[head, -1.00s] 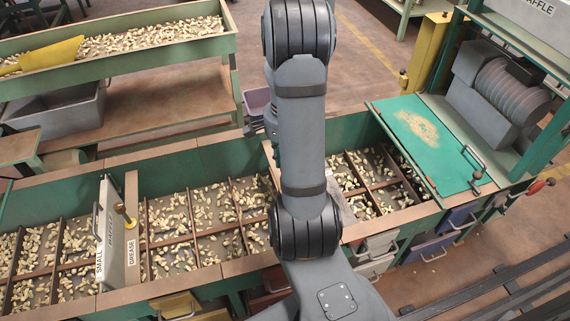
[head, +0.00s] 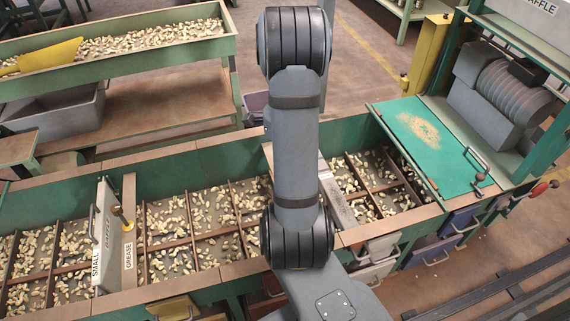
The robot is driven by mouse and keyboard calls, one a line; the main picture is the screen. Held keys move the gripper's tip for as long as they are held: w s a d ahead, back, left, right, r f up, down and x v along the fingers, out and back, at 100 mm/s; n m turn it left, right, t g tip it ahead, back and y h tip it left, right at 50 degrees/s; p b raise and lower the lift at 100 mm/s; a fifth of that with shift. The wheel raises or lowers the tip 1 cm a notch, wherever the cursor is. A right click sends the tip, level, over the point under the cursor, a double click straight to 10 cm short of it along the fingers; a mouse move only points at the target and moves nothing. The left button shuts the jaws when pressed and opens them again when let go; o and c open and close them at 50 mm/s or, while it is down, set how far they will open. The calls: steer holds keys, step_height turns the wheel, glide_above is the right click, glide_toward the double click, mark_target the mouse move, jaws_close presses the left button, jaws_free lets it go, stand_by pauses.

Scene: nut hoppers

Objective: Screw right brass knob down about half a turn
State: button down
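A brass knob (head: 123,218) on a dark stem stands at the upright grey baffle plate (head: 107,240) in the left part of the long nut hopper. A second light plate (head: 338,195) shows just right of my arm, partly covered by it. No brass knob shows on the visible part of that plate; the right knob appears hidden behind my arm. My gripper is also hidden behind my arm links, so its opening and any contact cannot be seen.
The green hopper (head: 205,160) holds nuts between brown dividers (head: 192,238). A green sloping board (head: 425,140) and a ribbed grey drum machine (head: 505,95) stand at the right. Drawers (head: 375,262) stick out below the front edge. A nut trough (head: 130,50) stands at the back left.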

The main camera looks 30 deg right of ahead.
steer(key=c, duration=1.5)
jaws_free()
steer(key=shift+c, duration=0.2)
step_height(320, 180, up, 12)
steer(key=shift+f, duration=0.15)
step_height(320, 180, down, 12)
steer(key=shift+r, duration=0.1)
